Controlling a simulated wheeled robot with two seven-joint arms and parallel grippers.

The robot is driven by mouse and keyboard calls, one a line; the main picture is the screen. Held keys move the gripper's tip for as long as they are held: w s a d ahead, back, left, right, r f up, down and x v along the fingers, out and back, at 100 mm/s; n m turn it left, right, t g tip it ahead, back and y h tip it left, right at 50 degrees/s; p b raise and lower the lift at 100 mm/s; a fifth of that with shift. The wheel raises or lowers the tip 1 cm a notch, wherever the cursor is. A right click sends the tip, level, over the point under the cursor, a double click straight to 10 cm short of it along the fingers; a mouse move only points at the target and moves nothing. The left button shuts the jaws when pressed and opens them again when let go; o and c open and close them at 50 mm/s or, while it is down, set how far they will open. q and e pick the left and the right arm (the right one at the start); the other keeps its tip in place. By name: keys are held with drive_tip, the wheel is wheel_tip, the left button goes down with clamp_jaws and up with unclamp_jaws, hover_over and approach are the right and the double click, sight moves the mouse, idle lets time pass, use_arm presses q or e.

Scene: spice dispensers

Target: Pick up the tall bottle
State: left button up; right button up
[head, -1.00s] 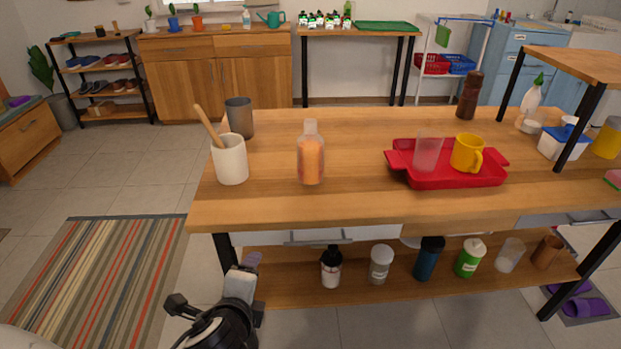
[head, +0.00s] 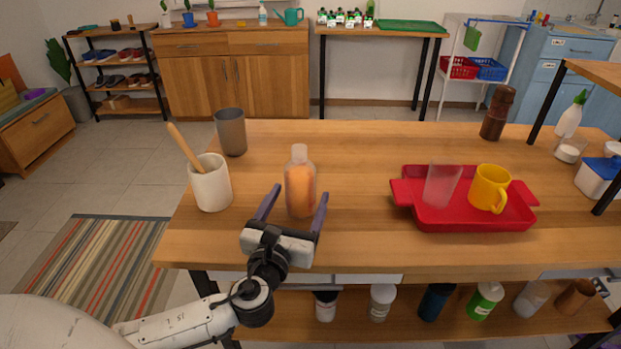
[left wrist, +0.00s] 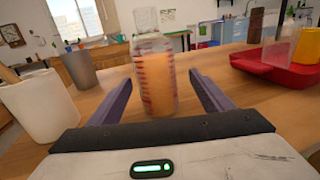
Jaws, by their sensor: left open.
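The tall bottle (head: 300,182) is clear, with a pale cap and orange contents. It stands upright on the wooden table (head: 350,140). My left gripper (head: 299,194) is open at the near side of the bottle, with its purple fingers pointing at it, one on each side. In the left wrist view the bottle (left wrist: 155,75) stands upright between and just beyond the fingertips (left wrist: 160,82); I see no contact. Red marks show on its side. My right gripper is not in view.
A white cup (head: 211,187) with a wooden utensil and a grey cup (head: 231,133) stand left of the bottle. A red tray (head: 407,186) with a clear cup and a yellow mug (head: 490,188) lies to the right. A dark brown bottle (head: 497,113) stands farther back.

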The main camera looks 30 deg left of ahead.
use_arm(q)
drive_tip(key=shift+x, duration=1.05)
drive_tip(key=shift+w+a+r, duration=0.15)
drive_tip(key=shift+w, duration=0.05)
drive_tip(key=x, duration=0.4)
drive_tip(key=shift+a, duration=0.25)
drive_tip(key=shift+w+a, duration=0.15)
drive_tip(key=shift+w, duration=0.45)
drive_tip(key=c, duration=1.3)
drive_tip(key=shift+r, duration=0.1)
drive_tip(key=shift+c, duration=1)
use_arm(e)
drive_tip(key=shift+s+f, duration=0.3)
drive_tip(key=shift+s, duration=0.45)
use_arm(q)
drive_tip(key=shift+r, duration=0.1)
